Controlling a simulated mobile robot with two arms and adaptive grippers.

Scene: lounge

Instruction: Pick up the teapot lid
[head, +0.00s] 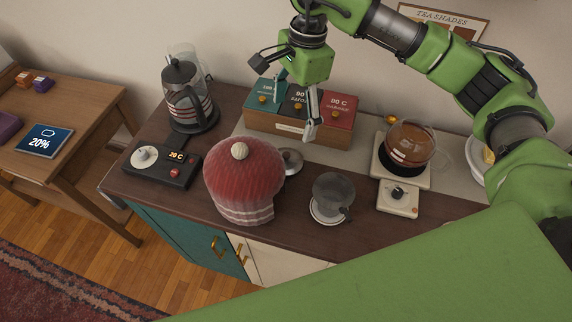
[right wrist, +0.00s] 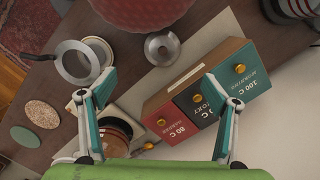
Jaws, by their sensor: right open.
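The teapot lid appears to be the small round grey metal piece (head: 291,161) on the dark wooden counter, just right of the red knitted cosy (head: 243,172). Its left side is partly hidden by the cosy in the head view. In the right wrist view the metal piece (right wrist: 162,47) lies flat, ahead of the fingers. My right gripper (head: 295,108) hangs above the tea boxes, fingers spread and empty. It is apart from the metal piece, higher and farther back. The spread fingers also show in the right wrist view (right wrist: 160,82). My left gripper is not in view.
Tea boxes (head: 300,136) stand behind the metal piece. A kettle (head: 188,100) and a black control panel (head: 160,165) stand at left.

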